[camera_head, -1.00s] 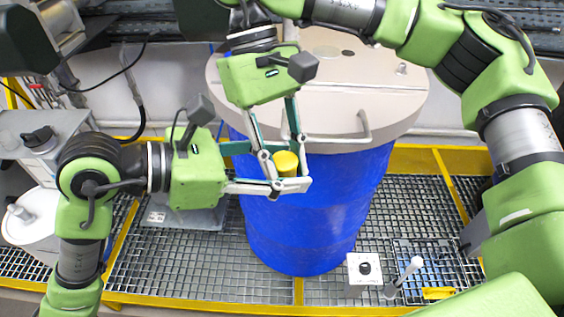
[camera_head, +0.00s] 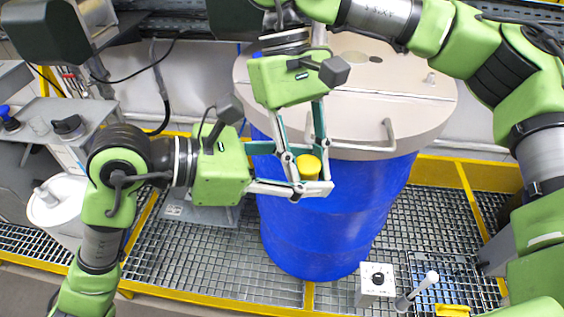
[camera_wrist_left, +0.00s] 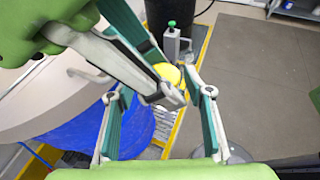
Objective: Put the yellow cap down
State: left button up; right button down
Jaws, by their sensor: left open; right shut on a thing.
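The yellow cap (camera_head: 309,167) is in front of the blue drum (camera_head: 325,235), below the rim of its lid. My right gripper (camera_head: 306,172) reaches down from above and is shut on the cap. My left gripper (camera_head: 300,178) comes in from the left, open, with its fingers around the cap area but not closed. In the left wrist view, the cap (camera_wrist_left: 168,74) shows behind the right gripper's fingertips (camera_wrist_left: 166,92). There the left gripper's fingers (camera_wrist_left: 160,98) stand wide apart on either side.
The drum's beige lid (camera_head: 400,95) has a raised handle (camera_head: 388,135). Yellow rails frame the grating floor (camera_head: 200,265). A white knob box (camera_head: 376,283) and a yellow item (camera_head: 452,311) are at lower right. A white canister (camera_head: 62,208) and grey cabinet stand left.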

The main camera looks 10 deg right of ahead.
pick_arm(q)
jog(key=shift+a, duration=0.1)
jog(key=v, duration=1.2)
jog(key=w+a+f+n+g+h, duration=0.1)
jog(key=w+a+n+g, duration=0.35)
jog(key=n, duration=1.15)
jog(key=w+a+n+g+h, duration=0.15)
jog(key=w+a+n, duration=0.5)
jog(key=n, duration=0.85)
jog(key=w+x, duration=0.1)
jog(key=x, duration=1)
jog(key=shift+d+f+g, duration=0.2)
jog(key=shift+d+g, duration=0.1)
jog(key=shift+d, duration=0.15)
pick_arm(e)
jog(key=w+a+m+y, duration=0.1)
jog(key=w+a+m, duration=0.3)
jog(key=w+a, duration=0.4)
jog(key=shift+a+m+y, duration=0.3)
jog(key=shift+a+y, duration=0.1)
jog(key=shift+a, duration=0.6)
pick_arm(q)
jog(key=shift+y, duration=0.25)
